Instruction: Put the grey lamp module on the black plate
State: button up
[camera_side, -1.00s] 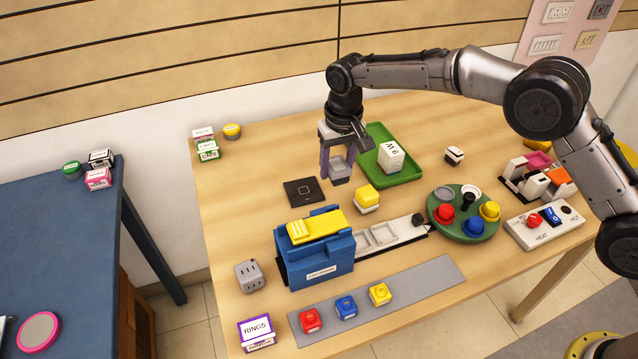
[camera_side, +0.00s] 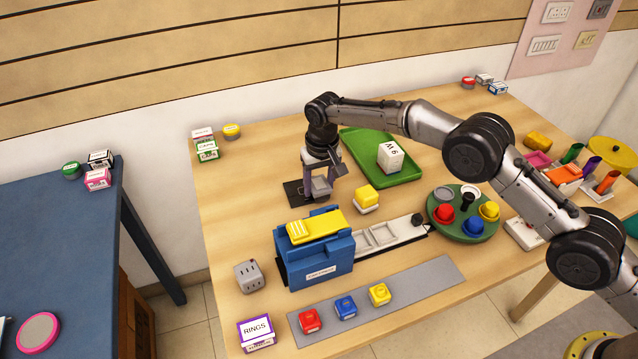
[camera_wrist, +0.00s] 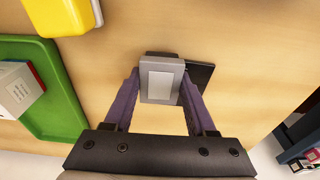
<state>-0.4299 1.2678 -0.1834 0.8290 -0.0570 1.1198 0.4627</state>
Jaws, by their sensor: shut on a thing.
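My gripper (camera_side: 320,184) is shut on the grey lamp module (camera_side: 320,186), which sits between its purple fingers. In the wrist view the grey module (camera_wrist: 162,80) is between the fingertips and shows a pale square face. The black plate (camera_side: 292,194) lies flat on the wooden table, partly hidden behind the gripper and module. In the wrist view the plate (camera_wrist: 203,74) shows behind and to the right of the module. The module is over or very near the plate's right part; I cannot tell whether they touch.
A green tray (camera_side: 408,177) with a white "9W" box (camera_side: 390,156) stands right of my gripper. A yellow-topped white block (camera_side: 367,199) is close at the lower right. A blue machine with a yellow top (camera_side: 315,252) stands in front. The table left of the plate is clear.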

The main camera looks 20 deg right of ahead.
aim_at(321, 188)
jog(key=o, duration=1.3)
jog(key=shift+f, duration=0.1)
jog(key=shift+o, duration=0.2)
notch_tip(321, 188, up, 12)
jog(key=s, duration=0.1)
jog(key=shift+s, duration=0.25)
